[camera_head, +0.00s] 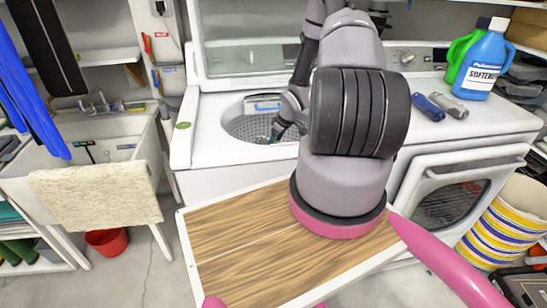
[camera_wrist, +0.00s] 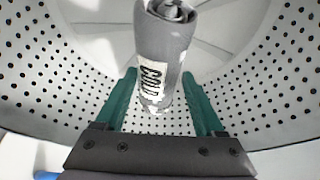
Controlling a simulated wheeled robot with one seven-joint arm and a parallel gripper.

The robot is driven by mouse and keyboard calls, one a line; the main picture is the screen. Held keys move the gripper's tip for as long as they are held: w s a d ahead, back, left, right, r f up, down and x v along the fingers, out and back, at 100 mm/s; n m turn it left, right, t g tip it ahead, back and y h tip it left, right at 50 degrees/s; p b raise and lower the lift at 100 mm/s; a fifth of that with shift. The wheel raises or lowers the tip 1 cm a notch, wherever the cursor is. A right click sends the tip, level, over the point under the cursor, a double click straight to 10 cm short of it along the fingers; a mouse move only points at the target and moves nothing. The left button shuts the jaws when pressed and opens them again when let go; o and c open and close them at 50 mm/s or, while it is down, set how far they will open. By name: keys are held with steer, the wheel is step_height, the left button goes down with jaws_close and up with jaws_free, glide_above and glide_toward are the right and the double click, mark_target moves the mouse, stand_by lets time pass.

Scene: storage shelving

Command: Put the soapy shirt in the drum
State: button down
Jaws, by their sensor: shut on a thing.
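The soapy shirt (camera_wrist: 166,55) is a grey roll with white, foam-like patches and dark print, upright in the wrist view. My gripper (camera_wrist: 158,78) has its two green fingers on either side of the roll and is shut on it. The perforated metal drum (camera_wrist: 55,75) surrounds both, so the shirt is inside the drum. In the head view, my gripper (camera_head: 273,137) reaches down into the washer's open drum (camera_head: 240,124). The shirt cannot be made out there. The washer lid (camera_head: 245,60) stands raised behind the opening.
A navy roll (camera_head: 428,107) and a grey roll (camera_head: 450,105) lie on the machine top beside a blue softener bottle (camera_head: 485,62). A sink (camera_head: 115,125) with a hanging towel (camera_head: 95,195) stands left. A wood-topped surface (camera_head: 235,250) is in front.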

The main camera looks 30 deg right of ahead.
steer(key=shift+f, duration=2.6)
steer(key=shift+f, duration=0.3)
steer(key=shift+f, duration=0.3)
jaws_free()
steer(key=shift+r, duration=0.15)
